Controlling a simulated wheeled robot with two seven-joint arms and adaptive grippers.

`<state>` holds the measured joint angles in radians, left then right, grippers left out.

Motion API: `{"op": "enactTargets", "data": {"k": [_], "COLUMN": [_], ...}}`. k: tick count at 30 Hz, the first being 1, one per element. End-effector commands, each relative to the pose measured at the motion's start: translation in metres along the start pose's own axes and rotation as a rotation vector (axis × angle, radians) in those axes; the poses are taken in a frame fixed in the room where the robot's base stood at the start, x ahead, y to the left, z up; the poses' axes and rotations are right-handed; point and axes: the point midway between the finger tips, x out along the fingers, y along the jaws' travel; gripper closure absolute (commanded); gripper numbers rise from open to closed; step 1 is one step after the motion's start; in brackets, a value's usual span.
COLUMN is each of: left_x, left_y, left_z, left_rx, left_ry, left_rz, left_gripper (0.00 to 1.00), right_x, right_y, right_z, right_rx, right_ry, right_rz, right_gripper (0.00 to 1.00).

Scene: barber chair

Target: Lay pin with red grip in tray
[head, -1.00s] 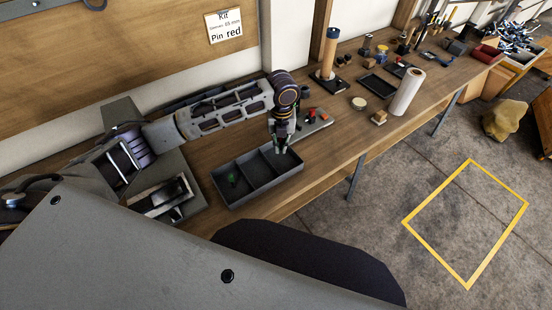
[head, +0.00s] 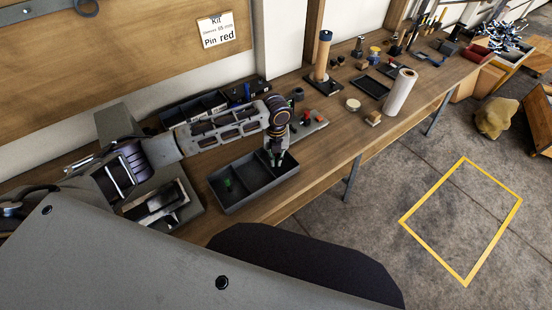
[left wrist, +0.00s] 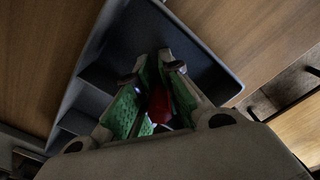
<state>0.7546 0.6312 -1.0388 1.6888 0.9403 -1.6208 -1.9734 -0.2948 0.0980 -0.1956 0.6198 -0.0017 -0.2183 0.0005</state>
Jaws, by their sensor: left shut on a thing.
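The tray (head: 233,207) is a dark grey open box with compartments on the bench. My left gripper (head: 276,160) points down at its right-hand compartment, with its fingertips low at or inside the walls. In the left wrist view, the green-padded fingers (left wrist: 153,100) are shut on the pin with red grip (left wrist: 160,106), with the tray (left wrist: 92,76) behind them. Most of the pin is hidden between the fingers, and I cannot tell whether it touches the tray floor. My right gripper is not in view.
A small green item (head: 228,184) lies in the tray's left compartment. Just behind the gripper, a grey holder (head: 312,125) carries red and dark parts. A wooden post (head: 322,55) and a white roll (head: 400,92) stand farther right. A wall sign (head: 216,30) reads "Pin red".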

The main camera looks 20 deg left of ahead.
Motion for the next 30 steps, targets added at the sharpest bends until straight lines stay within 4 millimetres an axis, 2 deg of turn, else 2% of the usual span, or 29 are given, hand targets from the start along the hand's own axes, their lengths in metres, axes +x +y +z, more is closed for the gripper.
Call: {"op": "enactTargets", "data": {"k": [4, 17, 18, 23, 30], "left_x": [0.0093, 0.0117, 0.0119, 0.012, 0.0119], "left_y": [0.0, -0.0002, -0.0003, -0.0002, -0.0001], "left_z": [-0.0006, -0.0005, -0.0004, -0.0004, -0.0004], "left_rx": [0.001, 0.001, 0.001, 0.001, 0.001], "left_ry": [0.001, 0.001, 0.0, 0.001, 0.001], "left_rz": [0.001, 0.0, 0.0, 0.0, 0.0], "left_gripper": [1.0, 1.0, 0.9, 0.7, 0.7], "right_x": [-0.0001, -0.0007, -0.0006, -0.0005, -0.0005], "right_y": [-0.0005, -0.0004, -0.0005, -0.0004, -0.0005], "right_z": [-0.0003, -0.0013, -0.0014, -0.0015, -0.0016], "right_rx": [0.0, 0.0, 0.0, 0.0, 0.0], "right_ry": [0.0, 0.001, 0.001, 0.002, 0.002], "right_rz": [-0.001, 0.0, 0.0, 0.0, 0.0], "right_gripper": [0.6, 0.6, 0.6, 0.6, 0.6]}}
